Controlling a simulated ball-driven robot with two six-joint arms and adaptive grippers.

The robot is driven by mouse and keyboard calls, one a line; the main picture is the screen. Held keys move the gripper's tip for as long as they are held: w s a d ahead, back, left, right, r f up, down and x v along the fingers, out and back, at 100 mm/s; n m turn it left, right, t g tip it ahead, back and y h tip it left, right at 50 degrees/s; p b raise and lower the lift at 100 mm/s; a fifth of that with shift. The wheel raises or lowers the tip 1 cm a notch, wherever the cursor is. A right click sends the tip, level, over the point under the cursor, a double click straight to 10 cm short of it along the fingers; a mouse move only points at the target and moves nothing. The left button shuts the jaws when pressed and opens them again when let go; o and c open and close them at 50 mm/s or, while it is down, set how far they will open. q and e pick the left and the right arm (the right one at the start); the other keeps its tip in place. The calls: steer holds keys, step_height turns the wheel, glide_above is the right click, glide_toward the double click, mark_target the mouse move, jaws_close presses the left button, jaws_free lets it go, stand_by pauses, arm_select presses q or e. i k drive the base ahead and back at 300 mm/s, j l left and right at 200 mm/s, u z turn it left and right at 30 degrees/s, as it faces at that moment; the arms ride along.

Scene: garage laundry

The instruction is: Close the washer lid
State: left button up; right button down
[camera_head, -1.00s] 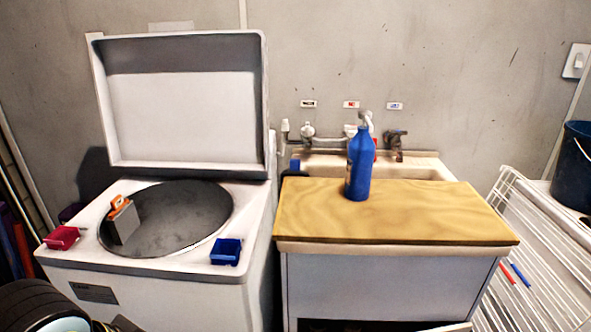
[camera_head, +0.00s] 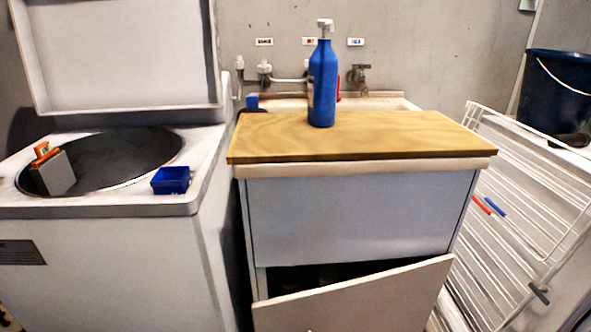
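The washer (camera_head: 130,255) stands at the left, a white top-loading cabinet with a round dark opening (camera_head: 115,155) in its top. A blue tray (camera_head: 171,180) sits on the washer's front right corner. Neither of my grippers is in view.
Right of the washer is a sink cabinet (camera_head: 350,215) with a wooden board (camera_head: 400,135) and a blue pump bottle (camera_head: 322,85) on it. Its front door (camera_head: 360,300) hangs open, tilted. A white drying rack (camera_head: 520,220) and a dark bucket (camera_head: 557,95) are at the right.

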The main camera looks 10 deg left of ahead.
mark_target(79, 57)
steer(key=u, duration=1)
